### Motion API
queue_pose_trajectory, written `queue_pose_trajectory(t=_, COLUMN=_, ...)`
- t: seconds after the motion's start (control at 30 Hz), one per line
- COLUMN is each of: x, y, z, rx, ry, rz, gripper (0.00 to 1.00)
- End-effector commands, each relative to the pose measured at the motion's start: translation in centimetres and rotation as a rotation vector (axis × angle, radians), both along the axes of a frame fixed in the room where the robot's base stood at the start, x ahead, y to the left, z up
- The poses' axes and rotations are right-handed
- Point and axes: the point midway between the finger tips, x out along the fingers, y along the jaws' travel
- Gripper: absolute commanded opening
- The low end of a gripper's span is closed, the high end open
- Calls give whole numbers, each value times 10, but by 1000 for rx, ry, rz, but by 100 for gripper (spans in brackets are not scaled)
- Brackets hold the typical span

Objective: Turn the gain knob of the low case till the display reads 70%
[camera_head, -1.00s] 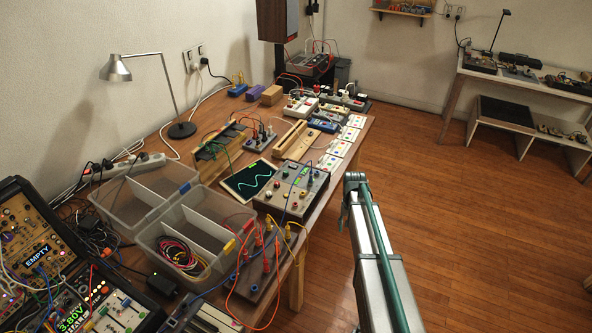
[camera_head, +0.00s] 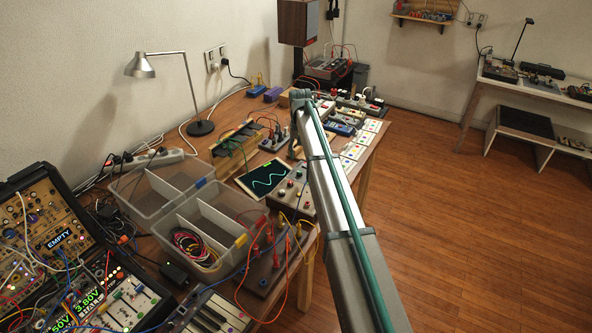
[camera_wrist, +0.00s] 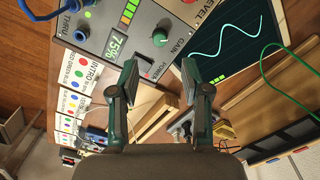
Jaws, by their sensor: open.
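The grey low case (camera_head: 284,197) stands on the bench in the head view, partly hidden by my arm. In the wrist view its panel (camera_wrist: 136,22) fills the top. The display (camera_wrist: 117,46) reads 75% in green digits. The green knob (camera_wrist: 160,37) sits beside the word GAIN; a red knob sits beside LEVEL at the top edge. My gripper (camera_wrist: 160,78) is open in the wrist view, its two fingers apart with nothing between them. The green knob shows just beyond the fingertips, between their lines; no contact shows.
A dark screen with a pale wave (camera_wrist: 228,48) lies next to the case. A blue cable (camera_wrist: 40,14) runs at the case's corner, and a green cable (camera_wrist: 275,85) crosses near the screen. Printed cards (camera_wrist: 73,80) lie on the other side. Clear bins (camera_head: 205,225) stand to the left.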

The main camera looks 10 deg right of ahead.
Motion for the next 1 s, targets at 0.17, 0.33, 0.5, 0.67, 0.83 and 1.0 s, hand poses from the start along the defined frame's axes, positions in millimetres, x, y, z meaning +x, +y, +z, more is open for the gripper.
queue_pose_trajectory(t=0.17, x=-1, y=0, z=-30, rx=0, ry=3, rz=0, gripper=47)
queue_pose_trajectory(t=0.33, x=-1, y=0, z=-58, rx=0, ry=2, rz=0, gripper=47)
queue_pose_trajectory(t=0.5, x=0, y=0, z=-77, rx=0, ry=1, rz=0, gripper=47)
queue_pose_trajectory(t=0.67, x=0, y=0, z=-86, rx=0, ry=0, rz=0, gripper=47)
queue_pose_trajectory(t=0.83, x=0, y=0, z=-87, rx=0, ry=0, rz=0, gripper=47)
queue_pose_trajectory(t=1.0, x=0, y=0, z=-87, rx=0, ry=0, rz=0, gripper=35)
